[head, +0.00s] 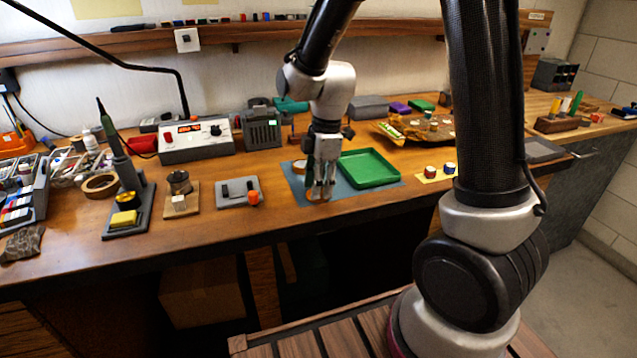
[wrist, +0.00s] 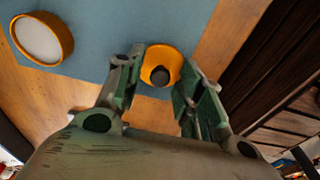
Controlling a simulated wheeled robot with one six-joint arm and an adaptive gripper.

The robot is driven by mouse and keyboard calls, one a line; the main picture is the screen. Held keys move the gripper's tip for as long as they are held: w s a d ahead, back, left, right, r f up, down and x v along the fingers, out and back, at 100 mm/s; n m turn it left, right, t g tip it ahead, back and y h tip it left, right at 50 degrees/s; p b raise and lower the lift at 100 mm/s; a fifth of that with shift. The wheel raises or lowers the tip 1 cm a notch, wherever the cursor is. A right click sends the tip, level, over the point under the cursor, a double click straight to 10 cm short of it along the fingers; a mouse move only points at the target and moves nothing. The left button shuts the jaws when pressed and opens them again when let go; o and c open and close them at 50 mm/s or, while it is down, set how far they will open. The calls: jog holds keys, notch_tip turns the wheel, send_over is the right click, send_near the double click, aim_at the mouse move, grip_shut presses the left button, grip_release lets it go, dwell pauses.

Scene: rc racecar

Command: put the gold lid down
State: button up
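The gold lid (wrist: 158,55) is a round orange-gold piece with a dark round centre, between the two fingertips of my gripper (wrist: 162,72) in the wrist view. The fingers meet its opposite sides, so my gripper looks shut on it. In the head view my gripper (head: 320,187) points down over the front part of the blue mat (head: 296,183), with the gold lid (head: 318,197) low at its fingertips. I cannot tell whether the lid touches the surface. A round gold-rimmed container (wrist: 42,38) with a pale inside stands on the mat, apart from the lid.
A green tray (head: 369,168) lies just right of my gripper. A grey switch plate with an orange knob (head: 239,192) is to the left. Two small knobs sit on a yellow pad (head: 435,175) to the right. The bench's front edge is close.

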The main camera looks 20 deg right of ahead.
jog(key=shift+r, duration=0.1)
notch_tip(320, 180, up, 12)
jog(key=d, duration=0.1)
jog(key=s+d+r+m+t, duration=0.2)
jog(key=s+d+r+m, duration=0.1)
jog(key=s+d+m, duration=0.4)
jog(key=s+d+r+m+t+h, duration=0.1)
jog(key=s+d+r+m+t, duration=0.1)
jog(key=s+d+m, duration=0.4)
jog(key=s+r+m, duration=0.1)
jog(key=s+m, duration=0.4)
jog(key=s, duration=0.1)
jog(key=shift+d, duration=0.35)
